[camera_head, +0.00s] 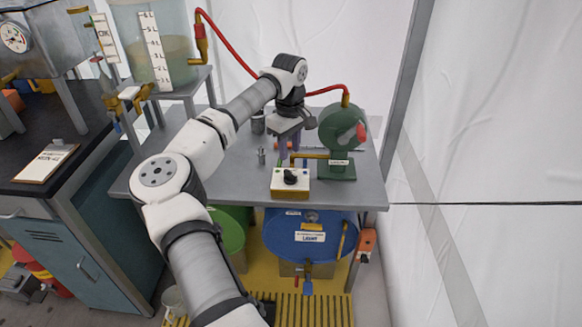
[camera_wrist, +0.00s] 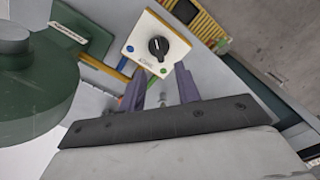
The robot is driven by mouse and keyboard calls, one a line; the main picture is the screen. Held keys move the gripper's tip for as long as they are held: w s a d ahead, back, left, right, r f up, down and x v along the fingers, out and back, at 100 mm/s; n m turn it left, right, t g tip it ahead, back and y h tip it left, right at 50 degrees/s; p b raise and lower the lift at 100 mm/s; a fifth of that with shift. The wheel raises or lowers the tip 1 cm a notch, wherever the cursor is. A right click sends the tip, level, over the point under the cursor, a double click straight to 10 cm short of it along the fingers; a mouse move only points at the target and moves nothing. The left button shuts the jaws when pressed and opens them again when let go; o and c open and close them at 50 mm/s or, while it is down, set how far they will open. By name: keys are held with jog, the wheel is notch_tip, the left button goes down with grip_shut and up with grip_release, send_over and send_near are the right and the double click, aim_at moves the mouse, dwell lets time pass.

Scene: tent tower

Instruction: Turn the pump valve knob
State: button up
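A cream box (camera_head: 290,186) with a black knob (camera_head: 290,176) stands at the front edge of the grey table. In the wrist view the box (camera_wrist: 142,32) shows its black knob (camera_wrist: 158,47) with a white pointer line, and blue and green dots. Behind it stands a green round pump (camera_head: 338,125) with a red knob (camera_head: 361,132) on its side; the pump also shows in the wrist view (camera_wrist: 35,90). My gripper (camera_head: 289,148) points down above the table, behind the box. Its purple fingers (camera_wrist: 160,72) are apart with nothing between them, clear of the black knob.
A red hose (camera_head: 233,52) runs from the tank (camera_head: 155,45) behind my arm to the pump top. A small metal cylinder (camera_head: 262,157) stands on the table (camera_head: 235,170). A yellow pipe (camera_head: 308,156) joins the pump low down. Blue (camera_head: 275,235) and green (camera_head: 228,232) drums stand below.

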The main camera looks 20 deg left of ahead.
aim_at(290, 173)
notch_tip(290, 173, down, 8)
jog(key=shift+d+f+p, duration=0.1)
jog(key=shift+p, duration=0.55)
jog(key=shift+c, duration=0.2)
grip_shut()
